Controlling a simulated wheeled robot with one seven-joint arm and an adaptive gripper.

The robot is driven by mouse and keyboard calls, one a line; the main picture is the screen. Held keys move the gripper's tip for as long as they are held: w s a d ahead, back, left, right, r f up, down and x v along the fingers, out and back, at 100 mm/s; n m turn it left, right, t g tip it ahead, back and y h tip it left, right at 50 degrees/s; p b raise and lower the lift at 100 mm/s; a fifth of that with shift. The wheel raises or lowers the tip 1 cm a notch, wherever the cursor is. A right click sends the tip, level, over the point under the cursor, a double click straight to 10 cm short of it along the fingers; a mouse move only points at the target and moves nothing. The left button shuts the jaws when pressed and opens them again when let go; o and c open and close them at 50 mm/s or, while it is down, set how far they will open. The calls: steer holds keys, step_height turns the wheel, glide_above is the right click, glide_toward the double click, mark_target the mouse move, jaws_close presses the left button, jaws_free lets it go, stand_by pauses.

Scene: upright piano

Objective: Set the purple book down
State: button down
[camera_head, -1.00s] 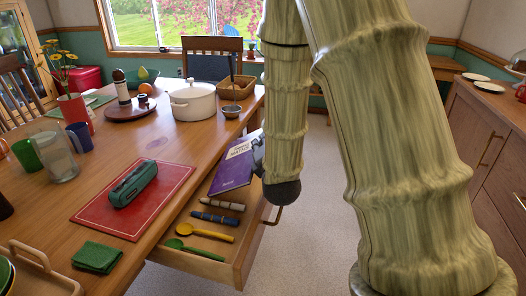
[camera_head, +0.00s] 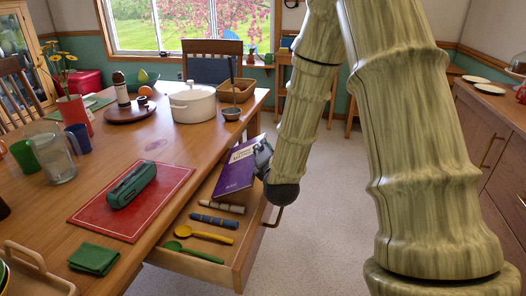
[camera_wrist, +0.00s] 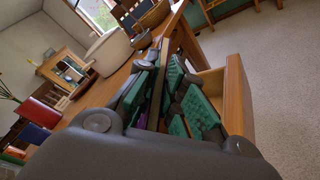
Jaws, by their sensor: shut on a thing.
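The purple book (camera_head: 237,170) is tilted over the far end of the open wooden drawer (camera_head: 240,250), its cover facing the head camera. My gripper (camera_head: 262,158) is shut on the book's right edge; the arm hides part of the jaws. In the wrist view, my gripper (camera_wrist: 168,98) has its green-padded fingers on both sides of the book, which shows as a thin edge with a little purple. I cannot tell whether the book's lower edge touches the drawer floor.
The drawer also holds a yellow spoon (camera_head: 212,237), a green spoon (camera_head: 190,252) and dark and grey cylinders (camera_head: 214,221). On the table lie a red mat (camera_head: 96,206) with a green case (camera_head: 131,184), and a white pot (camera_head: 192,104). Open floor lies right of the drawer.

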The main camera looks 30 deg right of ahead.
steer(key=shift+f, duration=0.55)
steer(key=c, duration=1.5)
jaws_free()
steer(key=shift+r, duration=0.15)
steer(key=p+v, duration=0.1)
steer(key=v, duration=0.2)
steer(key=r+p+v, duration=0.1)
steer(key=v, duration=0.2)
steer(key=p+v, duration=0.2)
steer(key=v, duration=0.1)
steer(key=shift+s+r, duration=0.1)
steer(key=shift+r, duration=0.1)
steer(key=shift+s+a+p, duration=0.1)
steer(key=shift+p, duration=0.8)
steer(key=shift+p, duration=0.4)
